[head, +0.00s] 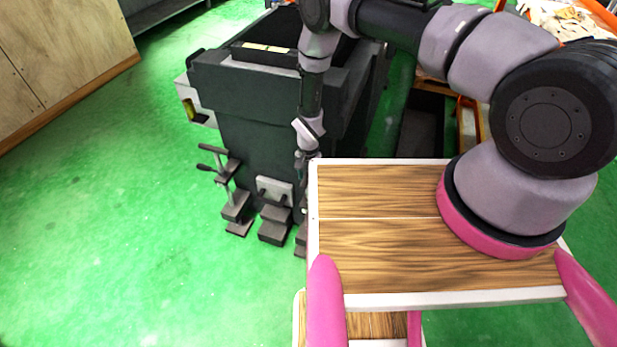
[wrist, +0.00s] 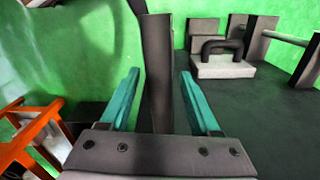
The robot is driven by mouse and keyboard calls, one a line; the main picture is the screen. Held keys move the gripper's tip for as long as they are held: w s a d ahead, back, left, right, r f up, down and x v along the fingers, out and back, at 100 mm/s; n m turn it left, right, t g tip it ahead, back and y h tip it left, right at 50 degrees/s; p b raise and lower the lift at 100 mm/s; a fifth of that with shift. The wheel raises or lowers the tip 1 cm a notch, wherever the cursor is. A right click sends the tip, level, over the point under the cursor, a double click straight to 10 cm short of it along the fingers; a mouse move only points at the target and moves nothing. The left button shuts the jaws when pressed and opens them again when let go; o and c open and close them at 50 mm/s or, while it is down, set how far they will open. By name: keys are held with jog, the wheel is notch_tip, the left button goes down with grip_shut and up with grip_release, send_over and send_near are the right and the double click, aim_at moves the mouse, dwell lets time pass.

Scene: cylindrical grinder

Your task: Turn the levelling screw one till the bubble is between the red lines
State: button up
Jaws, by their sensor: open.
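A dark upright bar (wrist: 158,70) stands between the two teal fingers of my gripper (wrist: 160,98) in the wrist view. The fingers are open, with a gap showing on each side of the bar. In the head view my gripper (head: 308,153) points down at the right front corner of the dark machine (head: 255,135), over a partly hidden screw. Another levelling screw (head: 228,175) with a cross handle stands at the left on a stepped foot. A pale box with a yellow-green vial (head: 189,108) sits on the machine's left side; its bubble and red lines are too small to read.
A pale block with a dark handle (wrist: 223,66) is fixed to the machine. An orange frame (wrist: 35,130) shows at left in the wrist view. My wood-topped base is at the front right. The green floor (head: 110,220) at left is clear.

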jog(key=shift+f, duration=0.15)
grip_shut()
dwell(1.4)
